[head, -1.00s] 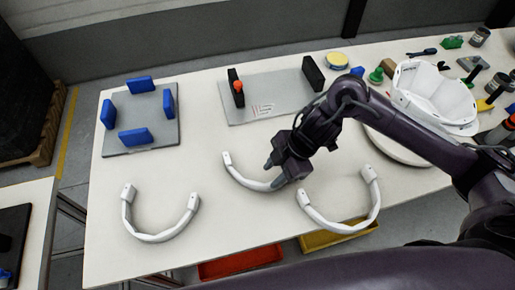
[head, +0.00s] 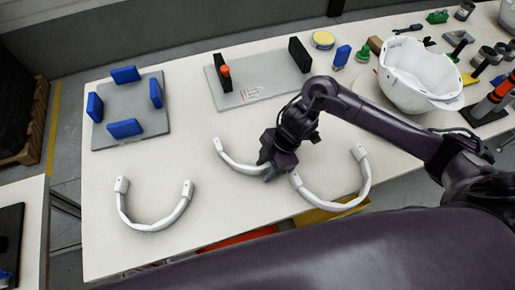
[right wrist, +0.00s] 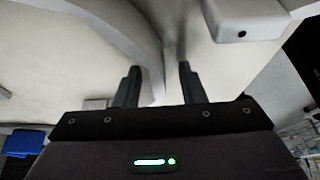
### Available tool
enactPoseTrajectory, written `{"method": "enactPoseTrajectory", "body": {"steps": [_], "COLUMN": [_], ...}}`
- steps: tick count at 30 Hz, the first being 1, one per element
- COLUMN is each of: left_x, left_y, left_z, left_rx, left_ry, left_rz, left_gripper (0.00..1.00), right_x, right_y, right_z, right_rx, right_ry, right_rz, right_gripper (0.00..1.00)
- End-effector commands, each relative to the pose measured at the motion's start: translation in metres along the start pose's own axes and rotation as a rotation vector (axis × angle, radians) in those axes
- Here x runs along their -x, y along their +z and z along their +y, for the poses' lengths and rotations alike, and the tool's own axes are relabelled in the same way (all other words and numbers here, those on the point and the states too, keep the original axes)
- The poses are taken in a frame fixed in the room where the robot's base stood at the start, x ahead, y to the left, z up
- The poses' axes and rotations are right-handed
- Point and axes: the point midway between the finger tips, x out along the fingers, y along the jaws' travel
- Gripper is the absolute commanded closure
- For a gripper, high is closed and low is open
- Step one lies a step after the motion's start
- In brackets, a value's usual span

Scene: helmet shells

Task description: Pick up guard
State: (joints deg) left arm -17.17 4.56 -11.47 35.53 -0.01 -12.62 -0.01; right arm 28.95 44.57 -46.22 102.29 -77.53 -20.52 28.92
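Three white U-shaped guards lie on the table in the head view: a left one (head: 150,225), a middle one (head: 232,164) and a right one (head: 338,205). My right gripper (head: 268,172) is low at the right end of the middle guard, close to the left end of the right guard, and hides part of the middle one. In the right wrist view its two fingers (right wrist: 160,85) are apart. A curved white guard band (right wrist: 148,40) reaches down between them, nearer the left finger. A white guard end with a hole (right wrist: 242,22) shows at upper right. My left gripper is not in view.
A grey plate with blue blocks (head: 128,95) and a grey plate with black uprights (head: 262,75) stand behind the guards. A white helmet shell (head: 420,75) and tools are at the right. The table's front left is clear.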

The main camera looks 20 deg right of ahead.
Motion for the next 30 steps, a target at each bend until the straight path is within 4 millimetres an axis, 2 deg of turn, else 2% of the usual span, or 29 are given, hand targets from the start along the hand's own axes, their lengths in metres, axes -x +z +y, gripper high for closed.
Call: {"method": "enactPoseTrajectory", "body": {"steps": [2, 10, 23, 26, 30], "left_x": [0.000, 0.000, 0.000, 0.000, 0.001], "left_y": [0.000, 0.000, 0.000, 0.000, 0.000], "left_z": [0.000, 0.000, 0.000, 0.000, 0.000], "left_rx": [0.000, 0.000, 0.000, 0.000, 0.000], "left_ry": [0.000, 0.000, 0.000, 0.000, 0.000], "left_rz": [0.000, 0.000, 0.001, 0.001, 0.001], "left_gripper": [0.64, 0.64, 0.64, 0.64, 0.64], "right_x": [0.000, 0.000, 0.004, 0.011, 0.030], "right_y": [0.000, 0.000, -0.002, -0.004, -0.012], "right_z": [0.000, 0.000, 0.001, 0.002, 0.002], "right_rx": [0.000, 0.000, 0.001, 0.002, 0.005], "right_ry": [0.000, 0.001, 0.003, 0.004, 0.005], "right_rz": [0.000, 0.000, 0.001, 0.002, 0.001], "right_gripper": [0.65, 1.00, 1.00, 1.00, 1.00]}}
